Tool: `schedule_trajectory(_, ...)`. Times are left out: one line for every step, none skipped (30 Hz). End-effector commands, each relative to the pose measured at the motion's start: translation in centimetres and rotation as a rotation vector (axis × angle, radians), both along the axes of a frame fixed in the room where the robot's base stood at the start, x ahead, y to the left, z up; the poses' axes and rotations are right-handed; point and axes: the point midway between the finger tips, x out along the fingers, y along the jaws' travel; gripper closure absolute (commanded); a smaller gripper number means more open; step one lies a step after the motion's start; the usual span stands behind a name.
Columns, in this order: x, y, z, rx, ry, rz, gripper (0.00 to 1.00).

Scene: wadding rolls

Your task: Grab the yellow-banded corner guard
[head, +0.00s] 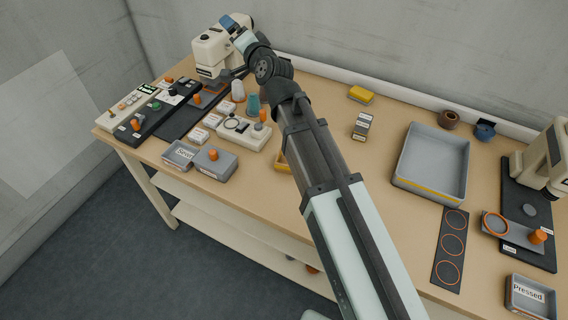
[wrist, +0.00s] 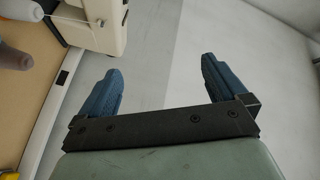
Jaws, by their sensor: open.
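I cannot tell for sure which thing is the yellow-banded corner guard. A bit of yellow (wrist: 9,176) shows at the wrist view's lower left corner.
A grey tray with a yellow stripe (head: 405,181) sits right of my arm. Control boxes, labelled blocks and cones crowd the left side. A second cream machine (head: 541,160) stands at the right edge. The table (head: 340,155) has bare room right of my arm.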

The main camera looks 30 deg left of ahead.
Motion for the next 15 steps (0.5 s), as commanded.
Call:
schedule_trajectory(1.2, -2.4, 0.0, 0.029, 0.056, -0.02, 0.01)
schedule_trajectory(1.7, -3.4, -0.2, 0.044, 0.096, -0.026, 0.01)
schedule_trajectory(2.5, -4.8, -0.9, 0.062, 0.157, -0.031, 0.01)
schedule_trajectory(3.0, -5.8, -1.5, 0.071, 0.206, -0.034, 0.01)
schedule_trajectory(3.4, -6.7, -2.4, 0.08, 0.26, -0.035, 0.01)
schedule_trajectory(3.8, -8.0, -3.7, 0.086, 0.336, -0.035, 0.01)
schedule_trajectory(4.1, -8.9, -4.9, 0.091, 0.397, -0.033, 0.01)
schedule_trajectory(4.3, -9.8, -6.1, 0.094, 0.462, -0.03, 0.01)
schedule_trajectory(4.4, -11.0, -7.9, 0.095, 0.554, -0.026, 0.01)
schedule_trajectory(4.3, -11.8, -9.2, 0.095, 0.623, -0.022, 0.01)
schedule_trajectory(4.3, -12.8, -10.6, 0.097, 0.695, -0.018, 0.01)
schedule_trajectory(4.0, -14.0, -12.4, 0.098, 0.79, -0.014, 0.01)
schedule_trajectory(3.8, -14.9, -13.6, 0.099, 0.862, -0.01, 0.01)
schedule_trajectory(3.5, -15.8, -14.8, 0.101, 0.935, -0.007, 0.01)
schedule_trajectory(3.0, -17.1, -16.3, 0.105, 1.031, -0.002, 0.01)
